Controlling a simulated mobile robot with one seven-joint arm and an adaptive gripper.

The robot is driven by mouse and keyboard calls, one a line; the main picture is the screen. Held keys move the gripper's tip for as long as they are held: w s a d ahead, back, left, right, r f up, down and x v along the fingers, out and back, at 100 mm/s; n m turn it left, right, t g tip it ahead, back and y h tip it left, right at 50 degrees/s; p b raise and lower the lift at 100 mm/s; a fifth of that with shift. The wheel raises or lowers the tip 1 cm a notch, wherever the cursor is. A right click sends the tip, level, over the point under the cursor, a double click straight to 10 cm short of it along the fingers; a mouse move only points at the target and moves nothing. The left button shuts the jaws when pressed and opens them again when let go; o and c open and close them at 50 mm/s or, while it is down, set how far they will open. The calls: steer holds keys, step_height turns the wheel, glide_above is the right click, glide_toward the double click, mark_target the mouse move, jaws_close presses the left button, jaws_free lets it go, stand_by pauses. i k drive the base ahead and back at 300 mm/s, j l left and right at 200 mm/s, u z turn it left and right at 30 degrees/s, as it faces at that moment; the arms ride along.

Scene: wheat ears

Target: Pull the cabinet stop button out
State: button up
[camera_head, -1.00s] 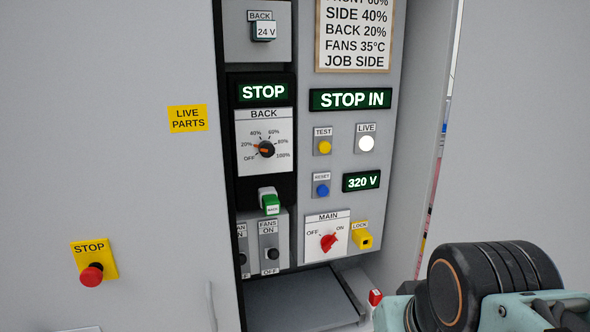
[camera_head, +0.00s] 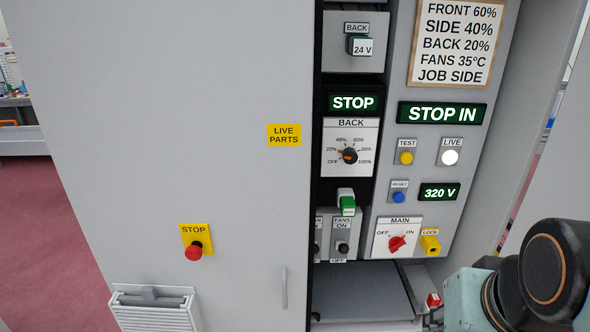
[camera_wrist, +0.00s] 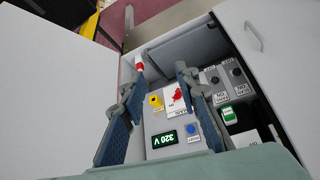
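The cabinet stop button (camera_head: 194,253) is a red mushroom head on a yellow plate marked STOP, on the grey front left of the open bay. A green display (camera_head: 442,113) inside reads STOP IN and a smaller one (camera_head: 353,103) reads STOP. My gripper (camera_wrist: 159,76) shows in the wrist view with its two fingers spread and nothing seen between them. It points at the inner panel with the red main switch (camera_wrist: 177,95), away from the stop button. In the head view only my arm shows at the lower right; the fingers are out of view.
The main switch (camera_head: 397,243), yellow lock (camera_head: 430,243) and back dial (camera_head: 348,156) sit in the bay. A door handle (camera_head: 284,287) and a louvred vent (camera_head: 155,305) are on the grey front. A small red and white item (camera_head: 434,300) is low in the bay. Red floor (camera_head: 50,230) is clear at left.

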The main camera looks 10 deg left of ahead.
mark_target(194, 252)
steer(key=u, duration=1.65)
steer(key=i+j, duration=0.1)
steer(key=j, duration=0.2)
steer(key=i+j, duration=0.1)
steer(key=j, duration=0.2)
steer(key=i+j, duration=0.15)
steer(key=j, duration=0.15)
